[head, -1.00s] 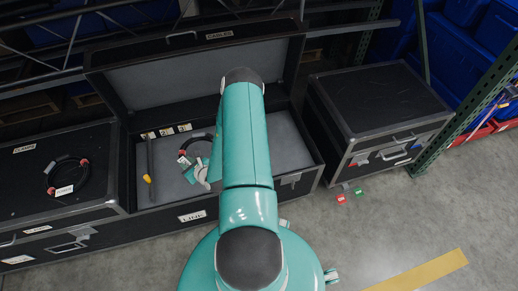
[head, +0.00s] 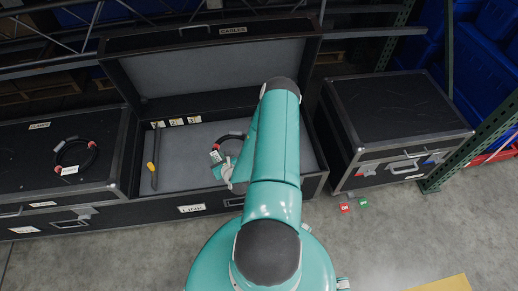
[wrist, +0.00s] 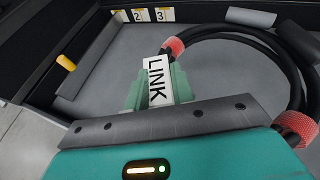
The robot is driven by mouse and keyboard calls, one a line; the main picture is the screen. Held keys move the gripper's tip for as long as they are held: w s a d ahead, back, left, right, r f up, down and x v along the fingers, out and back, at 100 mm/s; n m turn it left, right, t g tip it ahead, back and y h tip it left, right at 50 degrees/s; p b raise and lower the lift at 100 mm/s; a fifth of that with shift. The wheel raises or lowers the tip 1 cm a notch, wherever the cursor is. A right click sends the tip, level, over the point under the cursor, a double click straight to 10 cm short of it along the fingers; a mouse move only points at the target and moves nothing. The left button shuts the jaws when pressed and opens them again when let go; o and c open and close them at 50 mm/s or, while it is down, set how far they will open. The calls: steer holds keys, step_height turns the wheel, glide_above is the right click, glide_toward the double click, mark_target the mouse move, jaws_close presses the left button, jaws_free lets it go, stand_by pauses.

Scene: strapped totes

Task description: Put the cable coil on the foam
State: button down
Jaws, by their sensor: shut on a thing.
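The cable coil is a black loop with red bands and a white LINK tag (wrist: 158,80). Its black cable (wrist: 290,75) fills the right of the wrist view, and part of the coil (head: 233,137) shows beside my arm in the head view. My gripper (head: 224,174) is shut on the coil near the tag; its green fingers (wrist: 150,92) show in the wrist view. The grey foam (head: 192,143) lines the open case and lies under the coil; it also fills much of the wrist view (wrist: 112,78). I cannot tell whether the coil touches it. My arm hides the foam's middle right.
Another coil (head: 75,153) lies on a closed case (head: 30,165) at left. The open lid (head: 200,72) stands behind. A closed case (head: 395,105) stands at right. Number tags (head: 178,122) line the back.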

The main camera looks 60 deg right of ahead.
steer(key=d+f, duration=0.3)
steer(key=d, duration=0.1)
steer(key=d+f, duration=0.3)
steer(key=d, duration=0.2)
steer(key=d+f, duration=0.3)
steer(key=d, duration=0.1)
steer(key=shift+s+d+f, duration=0.3)
steer(key=shift+s+f, duration=0.05)
steer(key=shift+f, duration=1.5)
steer(key=c, duration=1.2)
jaws_free()
